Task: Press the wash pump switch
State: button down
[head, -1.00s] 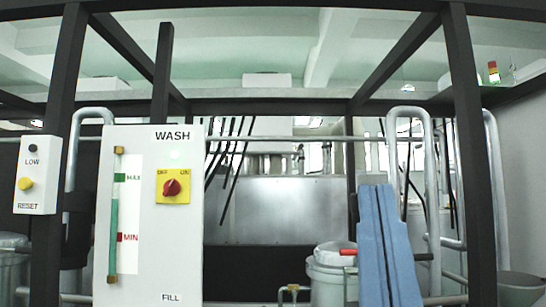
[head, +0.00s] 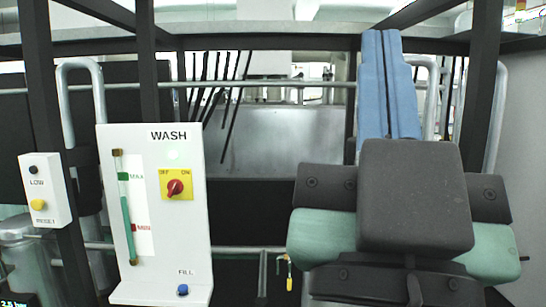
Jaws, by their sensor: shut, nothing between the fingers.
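The wash pump switch (head: 175,187) is a red rotary knob on a yellow plate marked OFF and ON, under the word WASH on a white panel (head: 198,225). Its exact setting is too small to tell. A pale green lamp (head: 173,155) sits above it. My gripper (head: 381,36) is at the right, well apart from the panel. Its two blue fingers lie side by side, shut and empty, pointing up. Their lower ends are hidden behind my dark grey and green wrist.
The panel also has a level gauge (head: 126,210) and a blue FILL button (head: 183,290). A smaller box (head: 46,190) with black and yellow buttons hangs at left. Dark frame posts (head: 148,80) and pipes stand around. The space between panel and gripper looks open.

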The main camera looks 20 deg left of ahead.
aim_at(175, 187)
jog(key=i+j, duration=0.1)
jog(key=j, duration=0.75)
jog(key=i+j+u, duration=0.1)
jog(key=j, duration=0.3)
jog(key=i+j, duration=0.15)
jog(key=j, duration=0.7)
jog(key=i+j+u, duration=0.1)
jog(key=j, duration=0.3)
jog(key=i+j, duration=0.15)
jog(key=j, duration=0.25)
jog(key=i+j, duration=0.4)
jog(key=i, duration=0.2)
